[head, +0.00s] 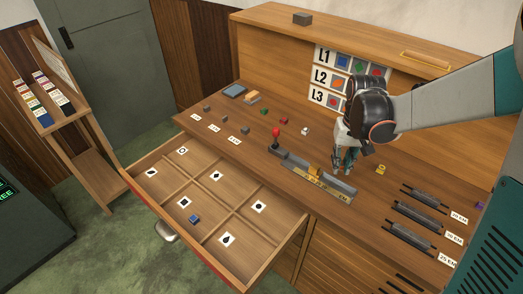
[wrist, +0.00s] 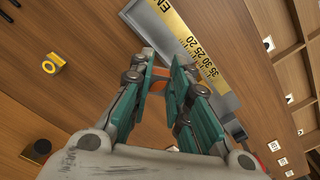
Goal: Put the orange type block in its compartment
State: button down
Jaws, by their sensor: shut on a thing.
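My gripper (head: 344,165) hangs over the bench beside the right part of the grey measuring gauge (head: 335,187). In the wrist view my gripper (wrist: 163,72) is shut on the orange type block (wrist: 160,84), seen as a small orange patch between the teal fingers. Most of the block is hidden by the fingers, and its face symbol cannot be seen. The open drawer (head: 134,172) has several compartments, each with a white card bearing a black symbol. A blue block (head: 194,219) lies in a front compartment.
A chart (head: 352,76) labelled L1, L2, L3 shows coloured symbols. A yellow block (head: 381,169) stands right of my gripper. A red-knobbed lever (head: 276,135) stands at the gauge's left end. Small blocks lie on the back left bench. Dark racks (head: 412,221) lie at right.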

aim_at(158, 188)
jog(key=j, duration=1)
jog(key=i+j, duration=0.15)
jog(key=j, duration=1.9)
jog(key=i, duration=0.05)
